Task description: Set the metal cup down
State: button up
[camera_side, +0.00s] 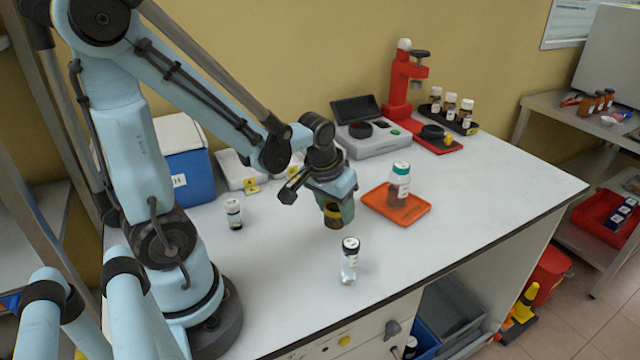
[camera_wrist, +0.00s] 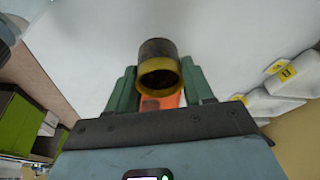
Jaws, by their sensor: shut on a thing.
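The metal cup is a small dark cylinder with a yellow band. In the side view the metal cup (camera_side: 333,217) hangs below my gripper (camera_side: 334,205), over the white table between the orange tray and a clear bottle. In the wrist view the metal cup (camera_wrist: 157,62) sits between the two green fingers of my gripper (camera_wrist: 158,88), with its yellow-rimmed open end towards the camera. My gripper is shut on the cup. Whether the cup's underside touches the table is hard to tell.
An orange tray (camera_side: 411,217) holding a teal-capped bottle (camera_side: 399,186) lies to the right. A black-capped clear bottle (camera_side: 349,262) stands in front, and a small dark-banded bottle (camera_side: 234,214) to the left. A grey instrument (camera_side: 380,142) stands behind. The table's front right is bare.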

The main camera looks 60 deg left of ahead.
aim_at(335, 219)
jog(key=shift+f, duration=1.5)
jog(key=shift+f, duration=0.15)
jog(key=o, duration=1)
jog(key=shift+o, duration=0.2)
jog(key=shift+v, duration=6.05)
jog(key=w+d+m+t+h, duration=0.1)
jog(key=d+m+t, duration=0.3)
jog(key=d, duration=0.2)
jog(key=shift+w+d+r, duration=0.15)
jog(key=shift+d+r, duration=0.25)
